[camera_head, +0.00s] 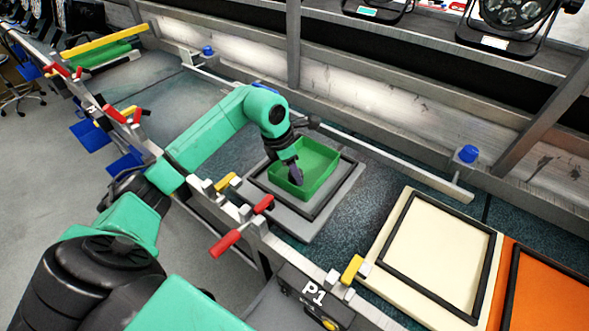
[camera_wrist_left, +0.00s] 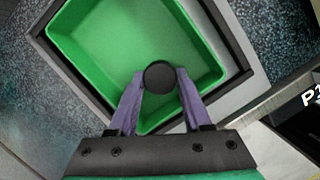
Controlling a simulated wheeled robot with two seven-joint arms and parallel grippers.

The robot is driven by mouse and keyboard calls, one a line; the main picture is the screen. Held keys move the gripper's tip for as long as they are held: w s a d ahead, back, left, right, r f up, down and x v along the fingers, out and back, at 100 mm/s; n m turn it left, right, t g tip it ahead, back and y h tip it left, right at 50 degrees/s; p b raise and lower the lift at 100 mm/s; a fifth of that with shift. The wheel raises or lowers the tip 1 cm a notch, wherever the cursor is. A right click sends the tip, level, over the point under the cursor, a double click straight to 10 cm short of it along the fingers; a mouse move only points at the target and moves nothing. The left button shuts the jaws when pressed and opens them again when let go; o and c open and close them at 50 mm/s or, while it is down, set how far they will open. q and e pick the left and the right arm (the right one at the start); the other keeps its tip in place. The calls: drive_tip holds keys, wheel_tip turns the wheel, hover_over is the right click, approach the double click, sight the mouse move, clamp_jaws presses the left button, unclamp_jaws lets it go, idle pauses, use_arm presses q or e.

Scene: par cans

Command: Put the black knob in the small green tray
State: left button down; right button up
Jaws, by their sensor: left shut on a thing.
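The small green tray (camera_head: 318,168) stands inside a black frame on a grey board. It also fills the upper part of the left wrist view (camera_wrist_left: 190,50). My left gripper (camera_head: 295,172) is over the near left part of the tray. In the left wrist view its purple fingers (camera_wrist_left: 158,84) are shut on the round black knob (camera_wrist_left: 160,75), which shows above the tray's floor near its rim. I cannot tell whether the knob touches the tray floor. In the head view the knob is not clearly seen. My right gripper is not in view.
A cream board (camera_head: 432,245) with a black frame and an orange board (camera_head: 550,290) lie to the right. Red-handled clamps (camera_head: 240,228) line the near rail. Black par cans (camera_head: 515,18) stand on the shelf behind.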

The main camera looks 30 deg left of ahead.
use_arm(q)
drive_tip(key=shift+w+f, duration=0.1)
drive_tip(key=shift+f, duration=0.05)
drive_tip(key=shift+c, duration=1.7)
unclamp_jaws()
drive_tip(key=shift+r, duration=0.25)
drive_tip(key=v, duration=1.2)
drive_tip(key=shift+f, duration=0.2)
